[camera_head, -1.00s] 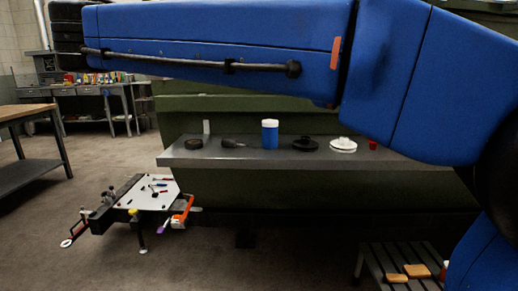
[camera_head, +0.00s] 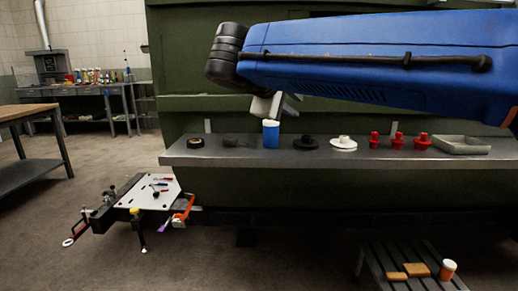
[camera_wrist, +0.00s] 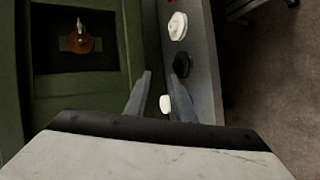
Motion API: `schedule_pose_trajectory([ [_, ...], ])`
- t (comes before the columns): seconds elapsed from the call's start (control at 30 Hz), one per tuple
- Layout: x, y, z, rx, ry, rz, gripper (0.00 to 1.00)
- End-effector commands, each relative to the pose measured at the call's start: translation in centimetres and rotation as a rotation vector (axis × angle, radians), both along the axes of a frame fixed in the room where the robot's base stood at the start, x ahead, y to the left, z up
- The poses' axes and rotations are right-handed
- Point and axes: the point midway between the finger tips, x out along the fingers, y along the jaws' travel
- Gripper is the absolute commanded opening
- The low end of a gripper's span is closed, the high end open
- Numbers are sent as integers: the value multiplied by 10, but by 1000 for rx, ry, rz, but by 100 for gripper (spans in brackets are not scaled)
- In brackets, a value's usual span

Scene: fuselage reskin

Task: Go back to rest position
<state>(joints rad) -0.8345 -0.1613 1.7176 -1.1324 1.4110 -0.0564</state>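My gripper (camera_wrist: 163,90) shows in the wrist view with its two grey fingers apart and nothing held between them. In the head view the gripper (camera_head: 268,106) hangs at the end of my blue arm, in front of the green fuselage panel (camera_head: 185,80) and above the grey shelf (camera_head: 225,158). The blue cup (camera_head: 271,135) with a white top stands on the shelf below it. Its white top (camera_wrist: 165,104) shows between the fingers in the wrist view, apparently farther away. Contact with the cup cannot be told in the head view.
The shelf also holds a black disc (camera_head: 305,143), a white disc (camera_head: 343,144), several red pieces (camera_head: 397,142) and a grey tray (camera_head: 461,145). A cart (camera_head: 148,192) with tools stands at lower left. A slatted stool (camera_head: 380,272) stands at lower right. Floor between is clear.

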Motion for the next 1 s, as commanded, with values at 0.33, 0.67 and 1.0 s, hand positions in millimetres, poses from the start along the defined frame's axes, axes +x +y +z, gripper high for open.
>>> schedule_pose_trajectory([
  [0.33, -60, -129, -114, 275, 198, -155, 23],
  [0.67, -147, -195, -218, 600, 295, -330, 23],
  [1.0, -235, -211, -314, 966, 288, -527, 23],
])
